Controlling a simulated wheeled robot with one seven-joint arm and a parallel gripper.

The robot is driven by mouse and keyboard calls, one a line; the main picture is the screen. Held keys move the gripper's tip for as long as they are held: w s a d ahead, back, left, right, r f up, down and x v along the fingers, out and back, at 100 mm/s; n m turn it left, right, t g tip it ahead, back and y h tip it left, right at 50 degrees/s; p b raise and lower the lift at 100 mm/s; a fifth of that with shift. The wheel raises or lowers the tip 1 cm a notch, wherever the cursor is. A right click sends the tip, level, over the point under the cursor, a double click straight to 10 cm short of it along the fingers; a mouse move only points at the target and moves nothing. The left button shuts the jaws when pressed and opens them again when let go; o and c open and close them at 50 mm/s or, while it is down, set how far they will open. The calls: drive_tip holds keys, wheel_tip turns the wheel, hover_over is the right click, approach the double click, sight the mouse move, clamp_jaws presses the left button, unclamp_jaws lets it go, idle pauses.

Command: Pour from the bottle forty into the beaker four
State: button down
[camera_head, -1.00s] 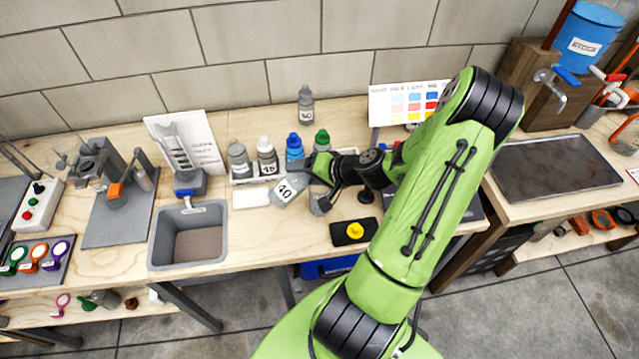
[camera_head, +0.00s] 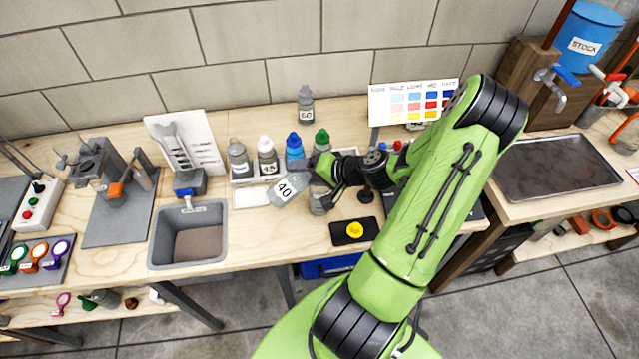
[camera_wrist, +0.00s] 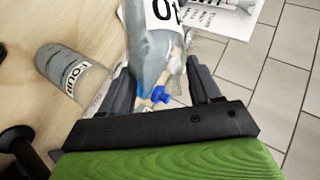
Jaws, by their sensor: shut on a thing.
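My gripper (camera_wrist: 165,88) is shut on the bottle forty (camera_head: 289,188), a grey translucent bottle with a white "40" label. The bottle is tilted well over, its body to the left of the gripper in the head view. In the wrist view the bottle (camera_wrist: 150,50) lies between the fingers, with bluish liquid inside. The beaker four (camera_wrist: 72,72), clear with a "FOUR" label, stands beside the gripper at the left of the wrist view. I cannot tell whether liquid is flowing.
A "60" bottle (camera_head: 306,105) stands farther back.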

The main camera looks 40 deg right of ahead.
drive_tip(key=shift+f+m+y, duration=0.3)
drive_tip(key=shift+f+y, duration=0.1)
idle(0.9)
drive_tip(key=shift+d+r+m+t+y, duration=0.15)
drive_tip(key=shift+m+t+y, duration=0.25)
drive_tip(key=shift+t+y, duration=0.15)
idle(1.2)
drive_tip(key=shift+s+d+r+m+t+y, duration=0.15)
drive_tip(key=shift+s+d+m+t+y, duration=0.05)
drive_tip(key=shift+d+m+t+y, duration=0.4)
idle(2.4)
